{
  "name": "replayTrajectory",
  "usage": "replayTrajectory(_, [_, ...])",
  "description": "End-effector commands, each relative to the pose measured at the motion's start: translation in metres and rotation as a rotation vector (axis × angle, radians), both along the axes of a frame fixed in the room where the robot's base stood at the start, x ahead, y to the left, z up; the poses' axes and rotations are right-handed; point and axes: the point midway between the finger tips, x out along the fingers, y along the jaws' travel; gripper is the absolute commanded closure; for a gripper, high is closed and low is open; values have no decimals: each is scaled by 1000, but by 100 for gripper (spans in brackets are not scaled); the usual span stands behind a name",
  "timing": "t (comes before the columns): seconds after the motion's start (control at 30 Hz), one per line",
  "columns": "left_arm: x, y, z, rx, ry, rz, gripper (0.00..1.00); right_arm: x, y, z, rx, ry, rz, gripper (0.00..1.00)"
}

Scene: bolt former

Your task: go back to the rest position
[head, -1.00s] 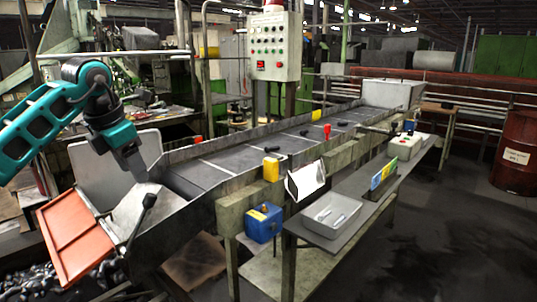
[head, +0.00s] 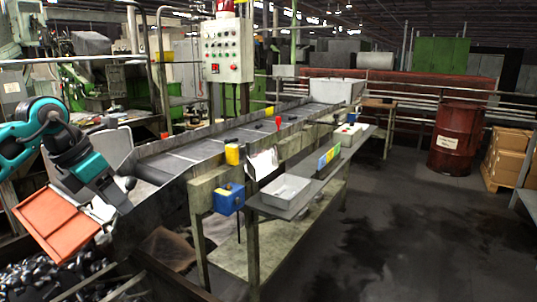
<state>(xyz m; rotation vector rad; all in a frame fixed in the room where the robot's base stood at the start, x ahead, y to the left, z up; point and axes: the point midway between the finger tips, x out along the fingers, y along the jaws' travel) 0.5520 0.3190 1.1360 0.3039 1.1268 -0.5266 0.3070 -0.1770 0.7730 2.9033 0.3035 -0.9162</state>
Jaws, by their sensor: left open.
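My left gripper (head: 112,198) is at the near left end of the conveyor, just above the metal chute beside the orange-red flap (head: 60,224). Its jaws are small and partly hidden; it is open and I see nothing held in it. A lever with a dark knob (head: 127,183) stands just right of the gripper; I cannot tell whether they touch. The conveyor (head: 205,152) runs away to the back right with several dark parts on it. My right gripper is not in view.
A side table carries a grey tray (head: 287,189). A blue box (head: 228,198) hangs at the conveyor's near side. A bin of metal parts (head: 40,277) lies below the flap. A rust-red barrel (head: 455,140) and boxes (head: 509,155) stand right.

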Motion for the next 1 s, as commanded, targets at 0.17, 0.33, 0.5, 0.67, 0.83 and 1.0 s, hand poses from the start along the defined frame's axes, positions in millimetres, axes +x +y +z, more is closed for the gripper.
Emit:
replayTrajectory(0.17, [-10, -96, -52, -335, 33, -120, 46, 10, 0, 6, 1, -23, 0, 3])
replayTrajectory(0.33, [-37, -185, -77, -778, 100, -128, 46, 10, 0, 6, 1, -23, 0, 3])
replayTrajectory(0.5, [-60, -236, -82, -1242, 205, 28, 46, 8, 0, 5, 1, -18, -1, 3])
replayTrajectory(0.67, [-69, -245, -91, -1637, 328, 321, 46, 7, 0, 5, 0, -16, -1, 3])
replayTrajectory(0.83, [-74, -221, -129, -1968, 471, 781, 46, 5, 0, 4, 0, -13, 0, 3])
replayTrajectory(1.0, [-99, -184, -204, -2158, 615, 1370, 46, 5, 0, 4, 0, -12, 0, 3])
